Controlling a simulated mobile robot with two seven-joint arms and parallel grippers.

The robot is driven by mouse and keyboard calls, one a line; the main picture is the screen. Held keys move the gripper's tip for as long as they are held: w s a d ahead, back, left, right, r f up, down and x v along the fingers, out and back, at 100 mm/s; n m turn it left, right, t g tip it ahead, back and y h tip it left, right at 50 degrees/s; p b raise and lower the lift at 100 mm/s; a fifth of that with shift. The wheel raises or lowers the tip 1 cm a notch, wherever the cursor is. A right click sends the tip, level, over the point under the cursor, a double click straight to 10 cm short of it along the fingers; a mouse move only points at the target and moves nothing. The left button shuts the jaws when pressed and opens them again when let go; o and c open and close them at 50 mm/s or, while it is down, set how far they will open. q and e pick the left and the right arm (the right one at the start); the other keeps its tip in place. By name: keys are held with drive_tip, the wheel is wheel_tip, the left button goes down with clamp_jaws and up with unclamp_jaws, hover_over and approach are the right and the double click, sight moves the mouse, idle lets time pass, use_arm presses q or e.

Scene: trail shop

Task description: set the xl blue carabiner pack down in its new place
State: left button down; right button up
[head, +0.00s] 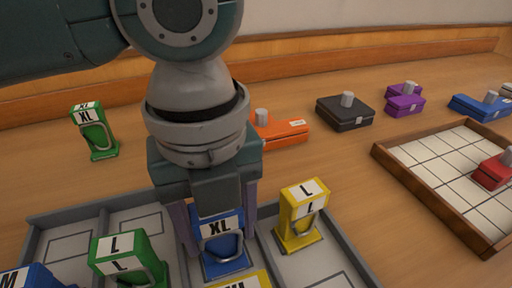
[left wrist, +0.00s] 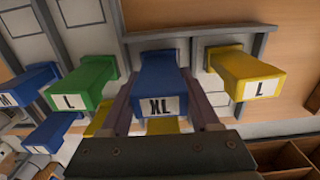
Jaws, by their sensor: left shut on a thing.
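The blue XL carabiner pack (head: 224,262) is between the fingers of my left gripper (head: 222,222), which is shut on it. It is upright, in a back-row cell of the grey compartment tray (head: 349,255). In the left wrist view the pack (left wrist: 160,80) sits between the two fingers, its XL label facing the gripper (left wrist: 160,118). Whether its base touches the tray floor I cannot tell. A yellow L pack (head: 300,215) stands in the cell to its right, and a green L pack (head: 127,257) stands nearer on the left. My right gripper is out of view.
A green XL pack (head: 94,132) stands on the table behind the tray. An orange box (head: 284,134), a black box (head: 344,113) and purple boxes (head: 404,101) lie farther back. A wooden-framed grid board (head: 392,166) holds a red box (head: 492,171) at the right.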

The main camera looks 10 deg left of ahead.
use_arm(q)
drive_tip(key=shift+f, duration=0.15)
drive_tip(key=shift+c, duration=0.6)
unclamp_jaws()
wheel_tip(320, 180, up, 12)
drive_tip(key=p, duration=0.2)
drive_tip(key=shift+f+p, duration=0.25)
drive_tip(key=shift+p, duration=0.15)
drive_tip(key=shift+r, duration=0.45)
